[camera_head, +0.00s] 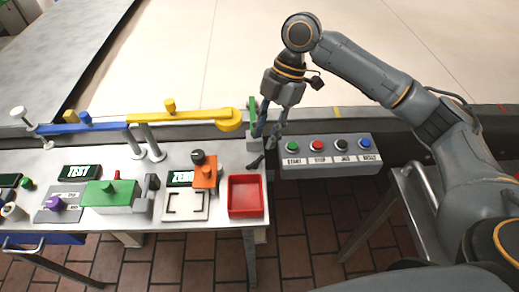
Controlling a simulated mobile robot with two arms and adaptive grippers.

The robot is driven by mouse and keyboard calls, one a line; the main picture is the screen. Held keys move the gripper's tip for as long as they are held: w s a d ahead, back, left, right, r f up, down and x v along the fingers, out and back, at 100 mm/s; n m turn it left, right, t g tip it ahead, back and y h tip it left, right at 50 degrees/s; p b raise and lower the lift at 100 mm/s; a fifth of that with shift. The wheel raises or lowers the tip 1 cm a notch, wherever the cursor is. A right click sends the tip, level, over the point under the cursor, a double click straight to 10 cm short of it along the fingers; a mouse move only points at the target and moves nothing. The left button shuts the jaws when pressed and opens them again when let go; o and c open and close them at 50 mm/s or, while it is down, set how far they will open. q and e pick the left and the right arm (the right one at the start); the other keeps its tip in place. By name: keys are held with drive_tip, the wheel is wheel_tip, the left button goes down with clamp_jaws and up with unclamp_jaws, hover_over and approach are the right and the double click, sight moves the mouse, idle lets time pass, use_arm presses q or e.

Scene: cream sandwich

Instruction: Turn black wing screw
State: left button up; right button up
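My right gripper (267,134) hangs down from the upper right at the right end of the workbench, beside a grey post with a green part (252,103). Its dark fingers overlap the post's right side. A small black piece (257,161) lies low beside the post, just under the fingertips. It may be the black wing screw, but it is too small to tell. Whether the fingers touch it, or are shut, I cannot tell. Another dark knob (152,182) sits at the right end of a green box (112,194). My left gripper is not in view.
A button panel (328,166) stands right of the bench, with green, red, black and blue buttons. A red tray (245,196) and an orange device (205,176) sit near the bench's front right. A blue and yellow arm (185,116) spans the back. Brick floor shows in front.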

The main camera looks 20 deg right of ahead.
sight(257, 159)
drive_tip(key=x, duration=0.5)
drive_tip(key=shift+a+f, duration=0.1)
drive_tip(key=shift+f, duration=0.2)
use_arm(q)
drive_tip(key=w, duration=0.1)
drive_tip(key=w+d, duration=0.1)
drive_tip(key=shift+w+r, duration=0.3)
use_arm(e)
drive_tip(key=shift+f, duration=0.1)
drive_tip(key=shift+s, duration=0.1)
drive_tip(key=shift+c, duration=0.7)
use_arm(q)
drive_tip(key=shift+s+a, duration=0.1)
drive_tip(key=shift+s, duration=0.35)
use_arm(e)
clamp_jaws()
